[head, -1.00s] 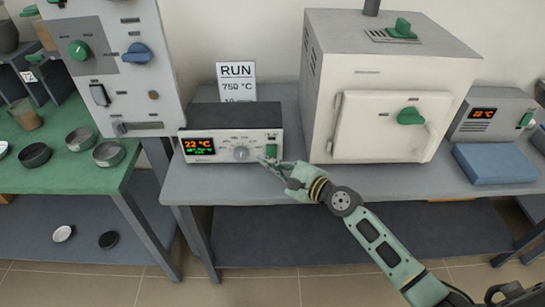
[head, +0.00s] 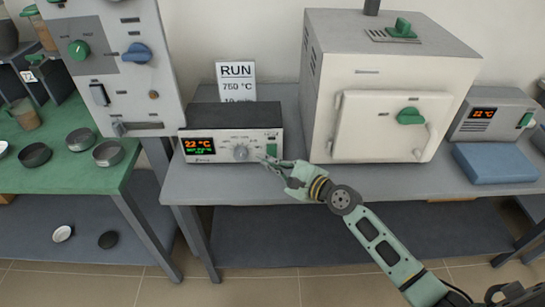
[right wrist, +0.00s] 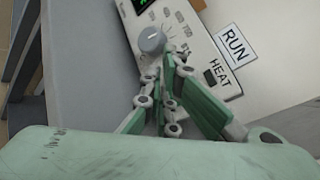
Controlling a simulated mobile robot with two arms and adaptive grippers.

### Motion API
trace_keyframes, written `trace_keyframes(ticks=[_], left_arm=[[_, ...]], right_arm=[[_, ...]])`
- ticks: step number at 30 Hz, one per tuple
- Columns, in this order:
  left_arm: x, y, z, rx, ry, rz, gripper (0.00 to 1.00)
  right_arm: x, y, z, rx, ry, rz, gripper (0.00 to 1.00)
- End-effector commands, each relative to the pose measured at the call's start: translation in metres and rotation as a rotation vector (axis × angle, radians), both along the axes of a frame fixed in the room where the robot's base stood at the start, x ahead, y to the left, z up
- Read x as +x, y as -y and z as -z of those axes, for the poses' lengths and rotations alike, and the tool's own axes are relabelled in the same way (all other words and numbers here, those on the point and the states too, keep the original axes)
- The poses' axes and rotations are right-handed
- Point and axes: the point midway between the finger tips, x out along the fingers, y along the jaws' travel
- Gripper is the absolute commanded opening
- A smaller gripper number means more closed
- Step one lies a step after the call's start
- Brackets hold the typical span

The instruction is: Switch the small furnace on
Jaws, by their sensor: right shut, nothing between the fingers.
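The small white furnace (head: 335,65) stands on the grey bench with its door (head: 385,140) shut and a green door knob (head: 410,116). Left of it is a control box (head: 235,115) with a lit display (head: 199,146) reading 22 °C, a grey dial (head: 240,153) and a green switch (head: 272,149). The right wrist view shows the same dial (right wrist: 152,40) and a dark switch (right wrist: 210,78) beside the word HEAT. My right gripper (head: 264,161) is shut and empty, its tips in front of the box between dial and switch; contact cannot be told. My left gripper is out of view.
A sign (head: 236,80) reading RUN 750 °C stands behind the box. A tall panel (head: 110,60) with knobs is at left, beside a green table (head: 75,175) with dishes. A grey unit (head: 490,112) and a blue block (head: 495,163) are at right.

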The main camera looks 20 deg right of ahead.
Motion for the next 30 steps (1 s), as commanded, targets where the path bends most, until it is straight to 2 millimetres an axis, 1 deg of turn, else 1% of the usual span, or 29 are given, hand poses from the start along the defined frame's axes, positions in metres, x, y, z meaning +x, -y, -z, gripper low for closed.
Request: trace_keyframes(ticks=[4, 16, 30], left_arm=[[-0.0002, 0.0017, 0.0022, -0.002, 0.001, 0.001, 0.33], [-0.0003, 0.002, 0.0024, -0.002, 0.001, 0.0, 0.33], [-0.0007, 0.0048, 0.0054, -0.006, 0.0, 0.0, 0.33]], right_arm=[[0.0047, 0.0014, 0.0014, 0.0, -0.001, 0.001, 0.0], [0.0053, 0.0016, 0.001, 0.0, 0.0, 0.0, 0.0], [0.0107, 0.0031, 0.0016, 0.0, 0.001, 0.001, 0.0]])
